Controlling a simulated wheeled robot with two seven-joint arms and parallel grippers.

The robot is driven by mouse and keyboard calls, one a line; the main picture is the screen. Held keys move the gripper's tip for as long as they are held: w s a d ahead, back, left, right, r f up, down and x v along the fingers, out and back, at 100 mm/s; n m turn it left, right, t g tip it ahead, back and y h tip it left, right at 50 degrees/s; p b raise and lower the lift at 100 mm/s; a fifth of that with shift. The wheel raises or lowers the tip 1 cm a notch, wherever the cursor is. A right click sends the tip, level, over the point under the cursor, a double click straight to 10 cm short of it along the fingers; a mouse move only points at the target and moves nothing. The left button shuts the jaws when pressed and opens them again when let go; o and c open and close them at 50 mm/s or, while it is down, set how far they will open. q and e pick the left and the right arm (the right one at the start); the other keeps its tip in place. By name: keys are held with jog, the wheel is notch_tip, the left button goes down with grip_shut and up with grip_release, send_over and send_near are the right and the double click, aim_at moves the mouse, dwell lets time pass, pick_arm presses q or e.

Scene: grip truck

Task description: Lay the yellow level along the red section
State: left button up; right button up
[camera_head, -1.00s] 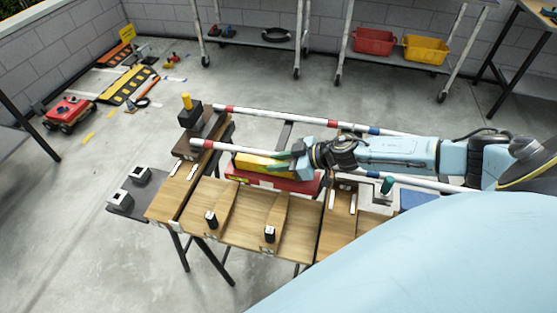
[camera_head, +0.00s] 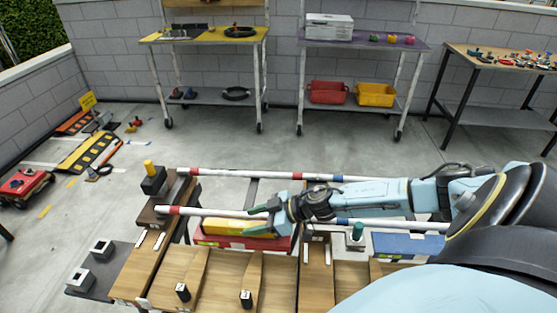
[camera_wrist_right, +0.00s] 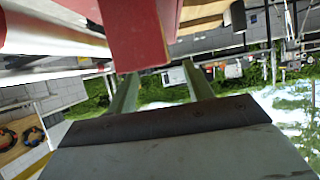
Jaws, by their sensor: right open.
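In the right wrist view the open fingers (camera_wrist_right: 160,90) point toward a red block-like part (camera_wrist_right: 132,30), and a white-and-red pole (camera_wrist_right: 50,35) crosses the upper left. My left gripper is out of view.
A black block with a yellow knob (camera_head: 150,178) stands at the poles' left end. A blue object (camera_head: 410,243) and a green-topped piece (camera_head: 356,234) sit to the right. Shelves with red (camera_head: 327,92) and yellow (camera_head: 375,94) bins stand behind clear floor.

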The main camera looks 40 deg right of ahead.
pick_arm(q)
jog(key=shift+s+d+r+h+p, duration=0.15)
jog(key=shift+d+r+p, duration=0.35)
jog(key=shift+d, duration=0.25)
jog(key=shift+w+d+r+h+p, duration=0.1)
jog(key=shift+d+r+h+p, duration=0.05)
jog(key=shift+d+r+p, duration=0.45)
pick_arm(e)
jog(key=v, duration=1.1)
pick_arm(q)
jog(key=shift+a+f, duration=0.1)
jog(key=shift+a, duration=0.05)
pick_arm(e)
jog(key=shift+s, duration=0.1)
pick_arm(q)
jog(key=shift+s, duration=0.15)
